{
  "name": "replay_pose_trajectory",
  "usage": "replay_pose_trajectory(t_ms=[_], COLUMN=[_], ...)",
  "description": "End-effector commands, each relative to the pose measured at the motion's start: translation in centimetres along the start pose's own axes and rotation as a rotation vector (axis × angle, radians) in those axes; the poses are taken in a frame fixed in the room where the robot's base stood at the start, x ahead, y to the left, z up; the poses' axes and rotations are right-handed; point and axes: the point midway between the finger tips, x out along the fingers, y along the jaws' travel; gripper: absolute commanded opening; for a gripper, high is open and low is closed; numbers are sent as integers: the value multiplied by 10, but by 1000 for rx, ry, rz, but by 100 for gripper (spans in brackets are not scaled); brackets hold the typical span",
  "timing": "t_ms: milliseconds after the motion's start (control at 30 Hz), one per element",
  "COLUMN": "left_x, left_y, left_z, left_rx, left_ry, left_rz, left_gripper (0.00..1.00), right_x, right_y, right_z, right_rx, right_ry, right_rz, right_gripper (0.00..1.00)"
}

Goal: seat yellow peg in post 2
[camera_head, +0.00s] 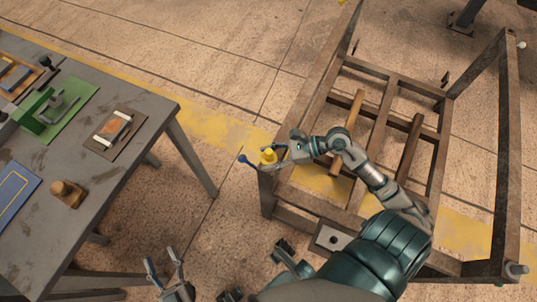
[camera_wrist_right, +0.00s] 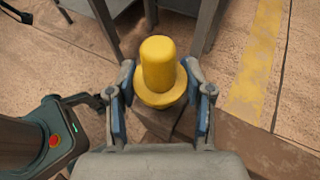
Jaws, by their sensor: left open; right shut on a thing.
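The yellow peg (camera_head: 268,156) is at the top of the rack's near-left corner post (camera_head: 266,190). In the right wrist view the peg (camera_wrist_right: 158,65) stands upright with a rounded top and a wide collar. My right gripper (camera_head: 271,160) is shut on it, with blue-padded fingers on both sides of the collar. The brown post top (camera_wrist_right: 158,122) shows just below the collar. I cannot tell whether the collar touches the post, and the peg's lower end is hidden. My left gripper (camera_head: 165,268) is open and empty, low in the head view, away from the rack.
The wooden rack (camera_head: 430,90) has cross bars and other tall corner posts. A grey table (camera_head: 110,85) at left holds a wooden block with a knob (camera_head: 67,193), a green fixture (camera_head: 55,112) and a small brown board (camera_head: 112,135).

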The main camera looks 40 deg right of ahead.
Motion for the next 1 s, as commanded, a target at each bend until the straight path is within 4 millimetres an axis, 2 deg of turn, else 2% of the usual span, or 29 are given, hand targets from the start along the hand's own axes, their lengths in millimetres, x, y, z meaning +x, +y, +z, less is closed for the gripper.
replay_pose_trajectory(t_ms=[1000], left_x=[-6], left_y=[-1], left_z=[24], left_rx=[-6], left_ry=[-27], left_rz=[-3], left_gripper=[56], right_x=[8], right_y=[0], right_z=[-20], right_rx=[-1], right_ry=[-2], right_rz=[-1], right_gripper=[0])
